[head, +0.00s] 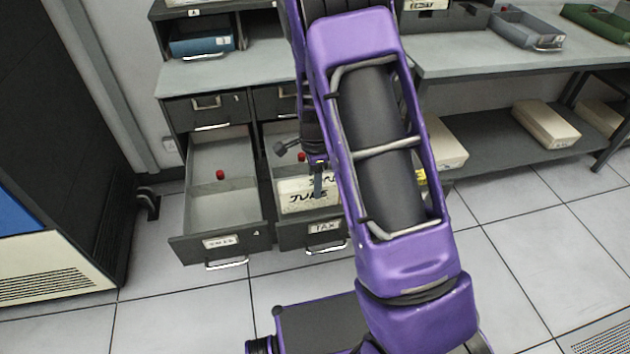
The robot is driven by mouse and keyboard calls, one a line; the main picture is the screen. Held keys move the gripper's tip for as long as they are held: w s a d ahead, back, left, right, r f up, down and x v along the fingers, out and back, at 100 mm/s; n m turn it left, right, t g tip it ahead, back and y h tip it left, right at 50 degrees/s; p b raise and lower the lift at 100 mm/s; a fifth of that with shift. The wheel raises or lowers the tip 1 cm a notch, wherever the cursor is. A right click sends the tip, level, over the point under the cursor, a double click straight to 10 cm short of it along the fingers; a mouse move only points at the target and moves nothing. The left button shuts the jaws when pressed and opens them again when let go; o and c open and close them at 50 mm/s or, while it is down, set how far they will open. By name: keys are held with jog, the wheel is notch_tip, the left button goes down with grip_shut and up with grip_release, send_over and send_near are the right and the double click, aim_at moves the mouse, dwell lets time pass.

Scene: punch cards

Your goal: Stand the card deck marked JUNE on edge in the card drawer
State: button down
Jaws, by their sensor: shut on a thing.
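The cream card deck marked JUNE (297,196) shows its lettered side toward me. It appears over or inside the open drawer labelled TAX (291,236); I cannot tell whether it touches the drawer. My gripper (318,183) is shut on the deck from above, and my purple arm hides the deck's right end. A second open drawer (180,247) is to the left, with a label too small to read surely. It looks empty apart from a red knob (220,175) on an upright plate inside it. Another red knob (302,156) shows behind the deck.
Closed drawers (208,110) sit above the open ones. A blue binder or box (202,46) lies on the shelf at upper left.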

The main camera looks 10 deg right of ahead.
jog(key=shift+f+b, duration=0.85)
jog(key=shift+f, duration=1.25)
jog(key=shift+c, duration=1)
grip_release()
jog(key=shift+f, duration=0.1)
notch_tip(320, 180, up, 18)
jog(key=p, duration=0.3)
jog(key=shift+f, duration=0.2)
